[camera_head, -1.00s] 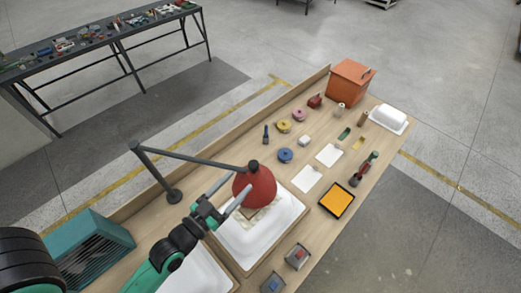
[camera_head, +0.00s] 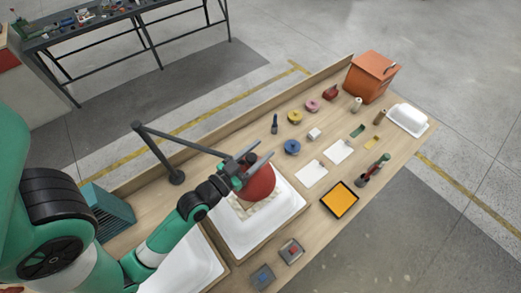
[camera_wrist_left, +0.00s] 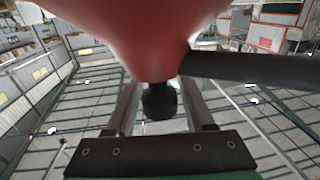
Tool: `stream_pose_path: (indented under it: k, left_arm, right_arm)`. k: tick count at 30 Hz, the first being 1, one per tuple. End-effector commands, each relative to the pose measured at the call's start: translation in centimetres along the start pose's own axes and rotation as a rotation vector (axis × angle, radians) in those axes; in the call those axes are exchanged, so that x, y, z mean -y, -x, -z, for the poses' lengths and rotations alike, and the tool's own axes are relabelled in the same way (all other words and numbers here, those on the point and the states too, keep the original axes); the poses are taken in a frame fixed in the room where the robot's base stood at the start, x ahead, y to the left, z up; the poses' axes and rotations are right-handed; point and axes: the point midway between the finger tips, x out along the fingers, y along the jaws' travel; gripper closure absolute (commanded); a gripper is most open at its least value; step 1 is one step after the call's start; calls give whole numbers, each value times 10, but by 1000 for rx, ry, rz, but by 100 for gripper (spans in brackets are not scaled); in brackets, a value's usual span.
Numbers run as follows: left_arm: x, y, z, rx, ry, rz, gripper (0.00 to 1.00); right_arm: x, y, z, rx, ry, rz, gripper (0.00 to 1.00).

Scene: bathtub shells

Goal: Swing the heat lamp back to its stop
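The heat lamp has a red shade (camera_head: 259,186) on a dark jointed arm (camera_head: 180,142), whose post stands at the back of the bench. In the left wrist view, the red shade (camera_wrist_left: 145,35) fills the top middle. A black knob (camera_wrist_left: 159,101) sits between the two open fingers (camera_wrist_left: 160,108), with gaps visible on both sides. My right gripper is not in view.
A second white shell (camera_head: 190,268) lies nearer, beside a teal slatted box (camera_head: 108,211). A yellow-orange tray (camera_head: 340,200), white cards, tape rolls and small tools lie to the right. An orange bin (camera_head: 372,76) stands at the far end. A raised board edges the bench's back.

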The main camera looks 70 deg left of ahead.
Motion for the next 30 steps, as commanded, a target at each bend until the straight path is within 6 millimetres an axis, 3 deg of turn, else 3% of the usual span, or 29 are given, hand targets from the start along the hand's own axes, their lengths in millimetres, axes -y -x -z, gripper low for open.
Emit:
stream_pose_path:
  k: [1, 8, 30]
  left_arm:
    - [0, 0, 0, 0, 0, 0, 58]
    - [0, 0, 0, 0, 0, 0, 99]
    - [0, 0, 0, 0, 0, 0, 100]
  right_arm:
    - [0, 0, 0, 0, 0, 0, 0]
    - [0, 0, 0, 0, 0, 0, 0]
    - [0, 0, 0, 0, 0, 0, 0]
